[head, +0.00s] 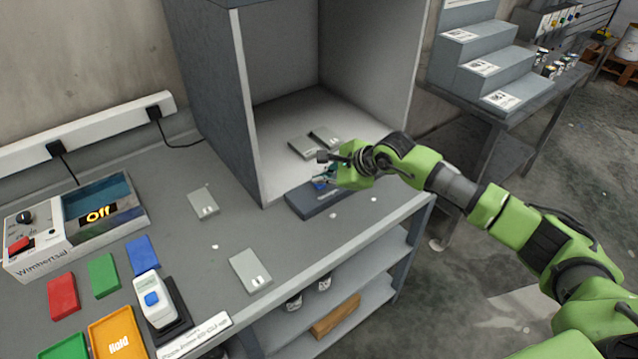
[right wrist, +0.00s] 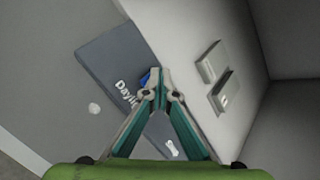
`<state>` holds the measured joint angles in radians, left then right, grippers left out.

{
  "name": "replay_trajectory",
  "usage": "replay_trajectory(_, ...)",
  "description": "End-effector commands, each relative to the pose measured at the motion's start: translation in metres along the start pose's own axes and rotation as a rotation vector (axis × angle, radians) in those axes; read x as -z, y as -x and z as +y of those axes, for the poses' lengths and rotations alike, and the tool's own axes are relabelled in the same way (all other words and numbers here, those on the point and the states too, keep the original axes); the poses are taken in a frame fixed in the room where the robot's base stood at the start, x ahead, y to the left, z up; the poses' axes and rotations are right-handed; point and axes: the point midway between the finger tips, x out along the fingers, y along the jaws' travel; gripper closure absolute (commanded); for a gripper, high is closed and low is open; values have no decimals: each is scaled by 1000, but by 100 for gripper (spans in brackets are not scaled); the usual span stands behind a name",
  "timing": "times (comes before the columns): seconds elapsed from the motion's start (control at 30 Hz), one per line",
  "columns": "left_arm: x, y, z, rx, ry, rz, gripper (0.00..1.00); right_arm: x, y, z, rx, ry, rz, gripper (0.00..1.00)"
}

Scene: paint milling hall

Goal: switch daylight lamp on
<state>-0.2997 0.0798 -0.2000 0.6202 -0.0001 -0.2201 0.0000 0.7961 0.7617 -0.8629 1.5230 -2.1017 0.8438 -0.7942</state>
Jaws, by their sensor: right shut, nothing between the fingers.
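The daylight switch box (head: 312,205) is a dark blue-grey block at the front edge of the light booth (head: 243,110). In the right wrist view the box (right wrist: 108,62) shows part of the white lettering "Dayli", the rest hidden by my fingers. A blue button (head: 320,185) on it shows partly beside my fingertips, and also in the right wrist view (right wrist: 145,79). My right gripper (head: 322,172) is shut and empty, its fingertips (right wrist: 160,73) over the box close to the button. I cannot tell whether they touch it. My left gripper is out of view.
Two grey panels (head: 302,147) lie inside the booth, and other grey panels (head: 250,271) lie on the bench.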

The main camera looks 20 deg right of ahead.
Motion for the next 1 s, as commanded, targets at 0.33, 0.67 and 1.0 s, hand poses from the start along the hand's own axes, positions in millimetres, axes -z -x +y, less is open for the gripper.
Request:
replay_trajectory(0.33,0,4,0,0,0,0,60,-4,5,-4,-1,0,1,100)
replay_trajectory(0.67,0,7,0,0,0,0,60,-9,13,-9,-1,-1,1,100)
replay_trajectory(1.0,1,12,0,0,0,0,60,-13,19,-14,1,0,0,100)
